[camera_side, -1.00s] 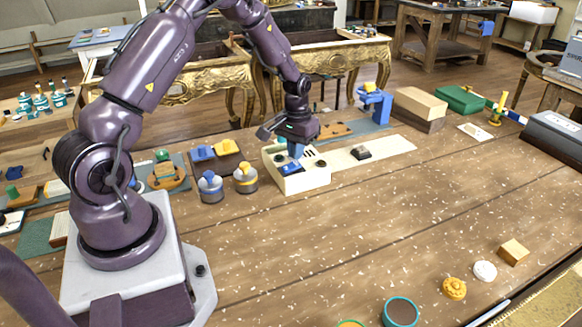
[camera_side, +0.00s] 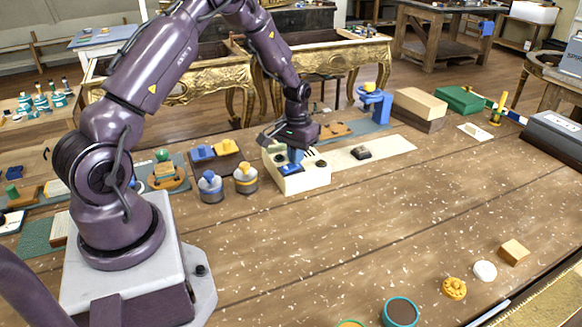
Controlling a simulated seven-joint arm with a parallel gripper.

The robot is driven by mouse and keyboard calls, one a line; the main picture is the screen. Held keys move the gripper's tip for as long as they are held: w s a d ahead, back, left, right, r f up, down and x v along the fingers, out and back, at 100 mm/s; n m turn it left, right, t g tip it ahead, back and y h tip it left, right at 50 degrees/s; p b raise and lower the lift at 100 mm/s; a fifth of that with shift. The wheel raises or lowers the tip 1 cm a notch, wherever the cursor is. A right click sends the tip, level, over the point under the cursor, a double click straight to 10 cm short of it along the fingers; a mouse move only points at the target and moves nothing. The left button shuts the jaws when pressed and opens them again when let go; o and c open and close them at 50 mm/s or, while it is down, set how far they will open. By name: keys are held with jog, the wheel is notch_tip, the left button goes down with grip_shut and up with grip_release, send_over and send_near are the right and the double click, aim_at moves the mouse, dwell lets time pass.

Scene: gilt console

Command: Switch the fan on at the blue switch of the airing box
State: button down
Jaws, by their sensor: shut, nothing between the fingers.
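The airing box (camera_side: 309,181) is a cream box with a sloped face, standing on the wooden table beyond my arm's base. Its blue switch (camera_side: 290,169) sits on the top face, with a dark round knob to its right. My gripper (camera_side: 295,157) points down directly over the blue switch, its blue fingertips shut and empty. The tips appear to touch the switch or hover just above it; I cannot tell which. The gripper body hides part of the box's back. The switch's exact tilt is too small to tell.
Two grey pots with blue (camera_side: 210,187) and yellow (camera_side: 245,178) tops stand left of the box. A pale strip (camera_side: 390,148) with a dark block (camera_side: 360,153) lies to the right. A blue stand (camera_side: 375,105) is behind. The table's middle front is clear.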

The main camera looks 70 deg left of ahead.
jog(key=shift+f, duration=0.35)
jog(key=shift+r, duration=3.55)
jog(key=s+d+r+m+t, duration=0.5)
jog(key=s+d+r+m, duration=0.1)
jog(key=s+d+r, duration=1.3)
notch_tip(320, 180, up, 2)
jog(key=shift+d+r+t, duration=0.1)
jog(key=shift+d+t, duration=0.2)
jog(key=shift+d, duration=0.55)
